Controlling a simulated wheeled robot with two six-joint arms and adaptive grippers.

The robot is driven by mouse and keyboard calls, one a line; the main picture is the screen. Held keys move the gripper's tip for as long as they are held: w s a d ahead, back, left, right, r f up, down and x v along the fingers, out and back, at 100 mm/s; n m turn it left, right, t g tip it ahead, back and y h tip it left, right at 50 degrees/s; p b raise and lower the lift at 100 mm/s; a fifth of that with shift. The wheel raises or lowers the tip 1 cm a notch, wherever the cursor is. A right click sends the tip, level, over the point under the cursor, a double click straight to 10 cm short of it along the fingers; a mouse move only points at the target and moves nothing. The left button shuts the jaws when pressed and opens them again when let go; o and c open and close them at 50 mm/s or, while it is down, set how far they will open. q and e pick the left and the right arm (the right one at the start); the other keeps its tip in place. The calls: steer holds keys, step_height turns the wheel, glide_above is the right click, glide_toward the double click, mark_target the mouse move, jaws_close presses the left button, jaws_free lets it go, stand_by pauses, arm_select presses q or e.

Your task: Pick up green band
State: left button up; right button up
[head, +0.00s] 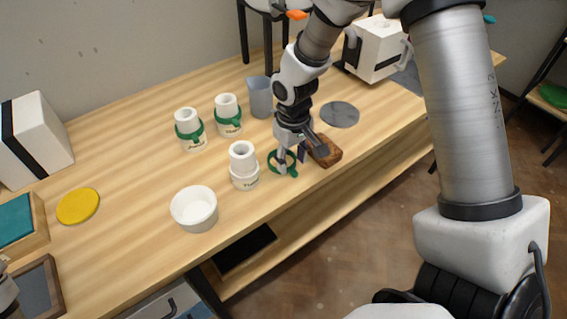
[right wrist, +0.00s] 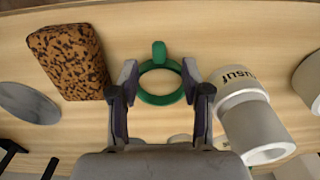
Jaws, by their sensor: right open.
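The green band (head: 292,171) is a ring with a small tab, lying on the wooden table near its front edge. It also shows in the right wrist view (right wrist: 160,99), between the two fingertips. My right gripper (head: 291,160) is open and low over the table, with one finger on each side of the band; in the right wrist view (right wrist: 158,78) small gaps seem to remain between fingers and ring. Two more green bands sit around white lettered cups (head: 190,130) and (head: 228,117) further back. My left gripper is not clearly visible.
A white lettered cup without a band (head: 244,168) stands close left of my right gripper. A speckled brown block (right wrist: 72,61) lies on its other side. A white bowl (head: 194,209), a grey cup (head: 259,97) and a grey disc (head: 340,114) stand around.

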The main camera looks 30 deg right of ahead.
step_height(320, 180, down, 3)
steer(key=shift+s+d+r, duration=0.1)
steer(key=shift+s+r, duration=0.05)
jaws_close()
